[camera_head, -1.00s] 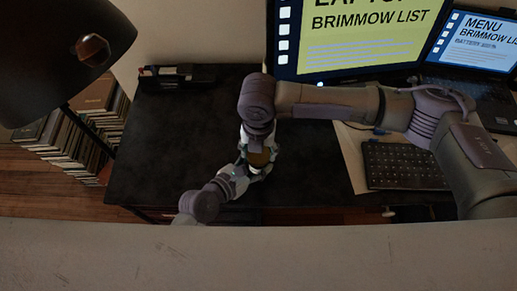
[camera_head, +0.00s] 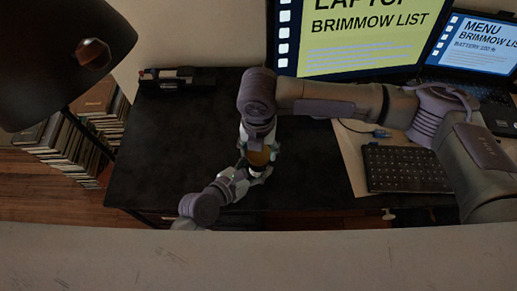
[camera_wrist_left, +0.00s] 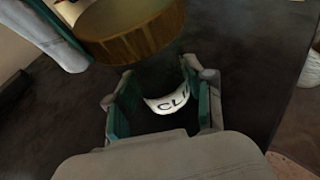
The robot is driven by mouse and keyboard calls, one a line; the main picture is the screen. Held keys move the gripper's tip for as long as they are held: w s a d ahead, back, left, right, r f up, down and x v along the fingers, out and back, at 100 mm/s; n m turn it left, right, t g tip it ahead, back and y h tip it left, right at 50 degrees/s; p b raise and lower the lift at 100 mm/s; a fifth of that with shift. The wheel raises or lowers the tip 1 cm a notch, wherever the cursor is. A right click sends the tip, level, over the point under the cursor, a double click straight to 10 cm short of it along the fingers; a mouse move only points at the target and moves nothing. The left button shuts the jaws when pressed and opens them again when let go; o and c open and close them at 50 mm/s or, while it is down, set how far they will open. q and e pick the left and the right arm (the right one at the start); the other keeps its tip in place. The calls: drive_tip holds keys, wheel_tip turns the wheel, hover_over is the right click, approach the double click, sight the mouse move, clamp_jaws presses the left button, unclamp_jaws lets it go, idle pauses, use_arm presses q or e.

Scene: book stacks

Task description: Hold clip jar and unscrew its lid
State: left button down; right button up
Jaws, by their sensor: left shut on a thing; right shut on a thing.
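My left gripper (camera_head: 250,171) reaches in from the lower left. I cannot tell whether lid and jar still touch.
The dark desk (camera_head: 180,150) is clear to the left of the arms. A keyboard (camera_head: 405,169), a monitor (camera_head: 370,40) and a laptop (camera_head: 480,45) stand to the right. A black organizer (camera_head: 177,78) is at the back left. A lamp shade (camera_head: 60,60) hangs at upper left.

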sight(259, 153)
drive_tip(key=shift+r, duration=0.15)
drive_tip(key=shift+r, duration=1.9)
use_arm(q)
drive_tip(key=shift+c, duration=1.7)
unclamp_jaws()
drive_tip(key=shift+s+a, duration=0.1)
